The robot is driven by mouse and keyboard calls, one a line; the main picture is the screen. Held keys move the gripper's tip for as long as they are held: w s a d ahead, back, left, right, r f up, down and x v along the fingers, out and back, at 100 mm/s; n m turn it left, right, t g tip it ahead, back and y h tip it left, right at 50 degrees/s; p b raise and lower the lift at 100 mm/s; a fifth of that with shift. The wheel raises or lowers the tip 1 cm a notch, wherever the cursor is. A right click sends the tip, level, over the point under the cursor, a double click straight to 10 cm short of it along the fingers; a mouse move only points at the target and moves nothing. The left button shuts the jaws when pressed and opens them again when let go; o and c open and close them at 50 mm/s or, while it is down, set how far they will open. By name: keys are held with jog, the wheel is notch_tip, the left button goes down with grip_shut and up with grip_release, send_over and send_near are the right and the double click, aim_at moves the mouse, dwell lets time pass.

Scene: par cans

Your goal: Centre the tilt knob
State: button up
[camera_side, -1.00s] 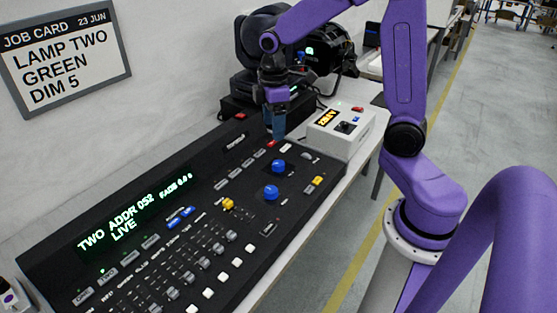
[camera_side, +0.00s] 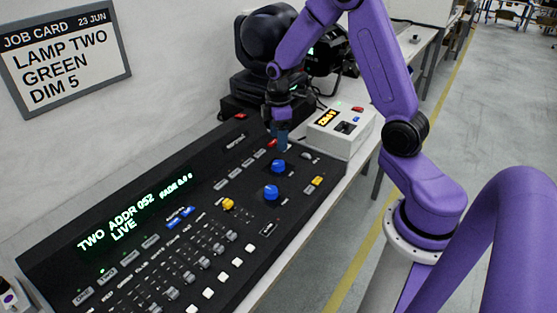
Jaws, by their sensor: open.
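Two blue knobs stand on the right part of the black lighting console (camera_side: 160,200): an upper knob (camera_side: 278,167) and a lower knob (camera_side: 271,193). Their labels are too small to read, so I cannot tell which is the tilt knob. My gripper (camera_side: 282,144) points down over the console's far right end, just beyond the upper blue knob in the picture. It is open with nothing seen between the fingers. I cannot tell its exact height above the panel. The console display reads "TWO ADDR 052 FADE 0.0" and "LIVE".
A white box (camera_side: 340,133) with an amber display and a red button stands right of my gripper. A black moving-head lamp (camera_side: 262,45) stands behind. A job card (camera_side: 65,58) reads "LAMP TWO GREEN DIM 5".

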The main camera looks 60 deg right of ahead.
aim_at(278, 163)
notch_tip(278, 163, down, 9)
jog(key=shift+f, duration=0.1)
dwell(0.3)
jog(key=c, duration=1.1)
jog(key=shift+o, duration=0.2)
jog(key=shift+m, duration=0.4)
jog(key=m, duration=0.9)
